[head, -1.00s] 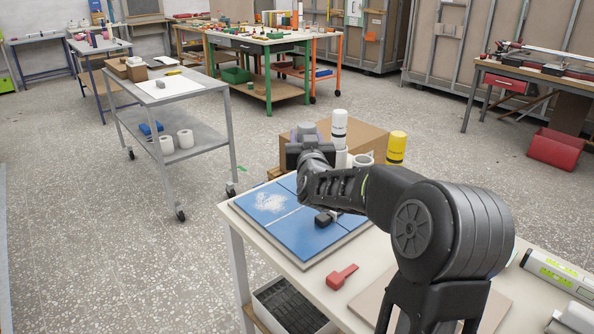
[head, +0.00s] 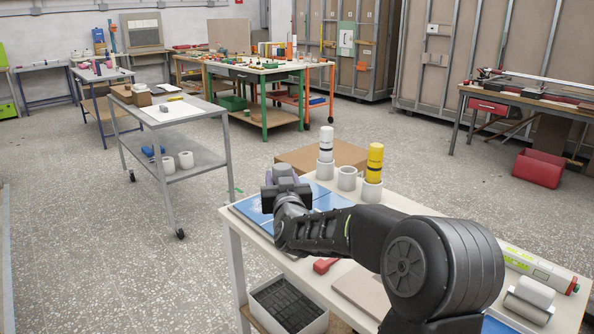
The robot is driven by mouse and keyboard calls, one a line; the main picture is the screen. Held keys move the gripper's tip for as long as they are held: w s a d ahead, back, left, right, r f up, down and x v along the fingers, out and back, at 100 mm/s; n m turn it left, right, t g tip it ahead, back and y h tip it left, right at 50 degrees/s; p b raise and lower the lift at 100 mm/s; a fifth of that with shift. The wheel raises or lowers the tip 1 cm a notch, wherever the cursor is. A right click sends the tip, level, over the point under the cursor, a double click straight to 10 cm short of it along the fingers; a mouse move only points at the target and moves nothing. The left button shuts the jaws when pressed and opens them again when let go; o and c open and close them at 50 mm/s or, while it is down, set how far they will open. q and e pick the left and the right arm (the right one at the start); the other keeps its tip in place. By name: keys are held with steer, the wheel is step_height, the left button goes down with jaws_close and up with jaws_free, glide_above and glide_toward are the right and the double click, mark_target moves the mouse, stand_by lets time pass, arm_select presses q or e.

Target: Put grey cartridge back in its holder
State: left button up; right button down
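My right arm reaches in from the lower right. Its gripper (head: 285,182) is over the blue tile panel (head: 330,197) on the near table, seen from behind, with its fingers hidden. A grey, slightly purple piece shows at its top; I cannot tell whether this is the grey cartridge or part of the gripper. Right of it stand white cup holders. One holds a white cartridge (head: 326,139), one holds a yellow cartridge (head: 375,163), and the middle holder (head: 347,178) has nothing rising from it. No grey cartridge is clearly visible. My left gripper is out of view.
A cardboard box (head: 298,156) is behind the holders. A red tool (head: 325,265) lies on the table in front of the panel. A level (head: 535,266) and a white roller (head: 530,297) are at the right. A bin of dark tiles (head: 287,306) is below.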

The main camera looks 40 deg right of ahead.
steer(key=a+f+n+t+y, duration=0.1)
steer(key=a+f+n+y, duration=0.1)
steer(key=a+f, duration=0.5)
steer(key=a+f+n+t+y, duration=0.1)
steer(key=a+f+y, duration=0.3)
steer(key=a, duration=1.1)
steer(key=a+f+n+t+y, duration=0.1)
steer(key=a+f+n+y, duration=0.2)
steer(key=a+f, duration=0.7)
steer(key=shift+w+a+n+y, duration=0.15)
steer(key=shift+a+n+y, duration=0.25)
steer(key=shift+a+y, duration=0.15)
